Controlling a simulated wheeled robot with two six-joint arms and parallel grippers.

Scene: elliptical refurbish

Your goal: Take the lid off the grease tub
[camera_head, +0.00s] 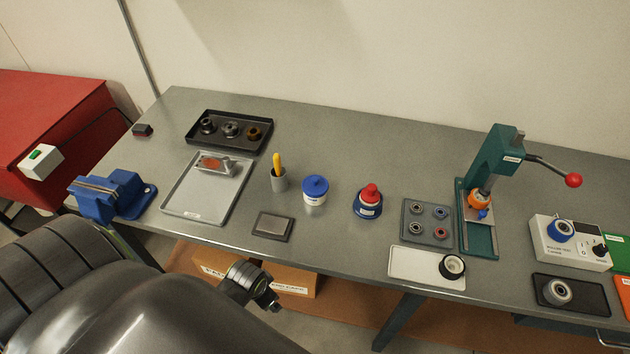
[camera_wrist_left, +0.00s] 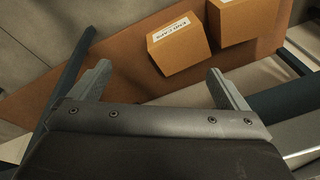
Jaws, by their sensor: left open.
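My right gripper is in neither view.
A dark flat block (camera_head: 272,225) lies in front of the tub. A grey cup (camera_head: 279,182) with a yellow-handled tool stands left of it. A blue-and-red container (camera_head: 368,203) stands to the right. Cardboard boxes (camera_wrist_left: 180,47) sit below the bench (camera_head: 345,260).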

